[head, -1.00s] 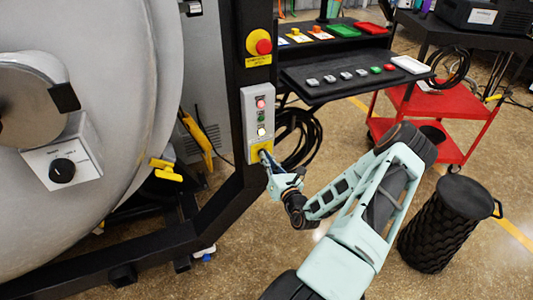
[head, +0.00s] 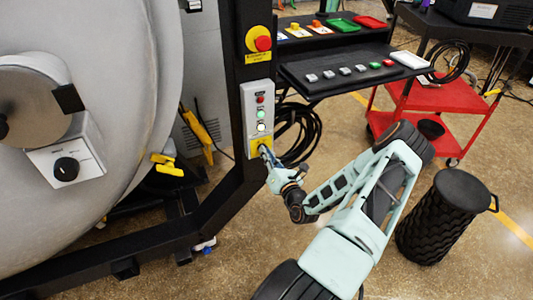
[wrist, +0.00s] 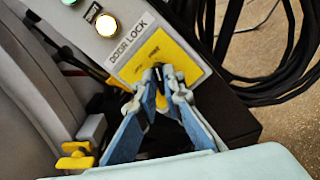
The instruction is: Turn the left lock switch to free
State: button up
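A control box (head: 259,108) on the black frame post carries a yellow plate with a door lock switch at its bottom. In the wrist view the yellow plate (wrist: 157,62) is under the words DOOR LOCK, and the small dark switch (wrist: 158,73) is mostly hidden between my fingertips. My gripper (wrist: 159,80) is closed around the switch, one finger on each side. In the head view my gripper (head: 265,152) is at the plate. Another black rotary knob (head: 66,169) sits on a pale plate on the furnace door at left; its lettering is too small to read.
A red emergency button (head: 262,43) sits above the box. The large round furnace door (head: 110,80) fills the left. A black button shelf (head: 340,85), a red cart (head: 430,105) and a black bin (head: 445,220) stand to the right. Black cables (wrist: 265,50) hang beside the box.

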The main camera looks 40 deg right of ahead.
jog(key=o, duration=0.4)
jog(key=v, duration=1.2)
jog(key=shift+a, duration=0.1)
